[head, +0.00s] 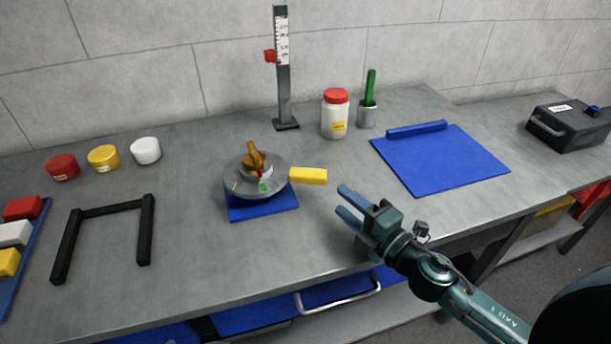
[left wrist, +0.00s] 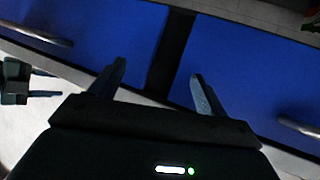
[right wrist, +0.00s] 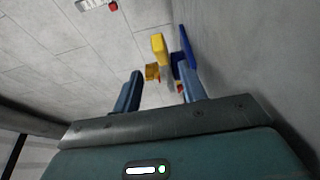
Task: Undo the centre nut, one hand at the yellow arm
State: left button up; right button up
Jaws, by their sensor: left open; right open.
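The hub dynamometer is a grey disc (head: 242,184) on a blue base (head: 262,207) in the middle of the bench. A brass-coloured centre nut (head: 254,157) with a wing shape stands on top of it. The yellow arm (head: 308,176) sticks out to the right from the disc; it also shows in the right wrist view (right wrist: 159,46). My right gripper (head: 347,202) is open and empty, a little right of and in front of the yellow arm, not touching it. My left gripper (left wrist: 155,80) is open and empty in the left wrist view, in front of blue drawer fronts; the head view does not show it.
A black U-shaped frame (head: 109,211) and red, yellow and white caps (head: 104,158) lie to the left. A scale post (head: 283,80), a red-lidded jar (head: 335,117) and a cup with a green handle (head: 367,112) stand behind. A blue mat (head: 440,160) lies at right.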

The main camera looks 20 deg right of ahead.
aim_at(309, 172)
jog(key=p+x, duration=0.1)
jog(key=x, duration=1.1)
jog(key=shift+w+p, duration=0.2)
jog(key=shift+p, duration=0.15)
jog(key=shift+c, duration=0.4)
grip_shut()
